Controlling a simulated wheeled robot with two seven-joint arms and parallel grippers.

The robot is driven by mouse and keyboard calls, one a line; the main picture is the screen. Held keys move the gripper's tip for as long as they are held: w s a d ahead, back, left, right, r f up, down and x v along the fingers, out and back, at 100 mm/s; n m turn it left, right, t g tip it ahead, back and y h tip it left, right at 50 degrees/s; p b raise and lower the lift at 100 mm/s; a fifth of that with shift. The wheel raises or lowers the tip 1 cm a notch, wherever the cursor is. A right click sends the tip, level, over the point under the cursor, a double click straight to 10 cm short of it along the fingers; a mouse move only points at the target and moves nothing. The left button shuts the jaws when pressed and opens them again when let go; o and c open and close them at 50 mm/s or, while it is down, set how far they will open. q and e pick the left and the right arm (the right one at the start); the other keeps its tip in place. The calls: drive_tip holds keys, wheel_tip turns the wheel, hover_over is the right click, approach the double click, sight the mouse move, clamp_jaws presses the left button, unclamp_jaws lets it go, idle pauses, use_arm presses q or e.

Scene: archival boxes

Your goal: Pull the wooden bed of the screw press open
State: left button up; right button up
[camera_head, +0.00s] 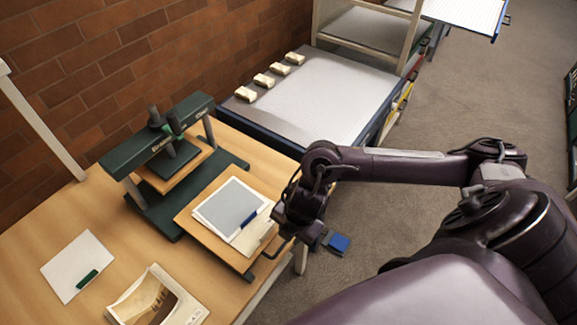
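The green screw press (157,143) stands on the wooden table near the brick wall, with its dark screw handle on top. Its wooden bed (188,218) juts out from under the frame toward the table's right edge. A stack of white and grey sheets (228,205) with a cream piece and a blue strip lies on the bed. My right gripper (277,240) is at the bed's front right edge, near a dark bar there. Its fingers are small and dark, so contact and opening cannot be told. My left gripper is not in view.
A white sheet with a green tab (78,266) and a picture on paper (155,300) lie on the table (40,230). A grey-topped bench (325,95) with several small cream blocks stands behind. A blue object (338,243) is right of the table, over grey floor.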

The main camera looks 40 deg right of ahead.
drive_tip(key=r, duration=0.4)
drive_tip(key=shift+s+d, duration=0.15)
drive_tip(key=shift+s, duration=0.25)
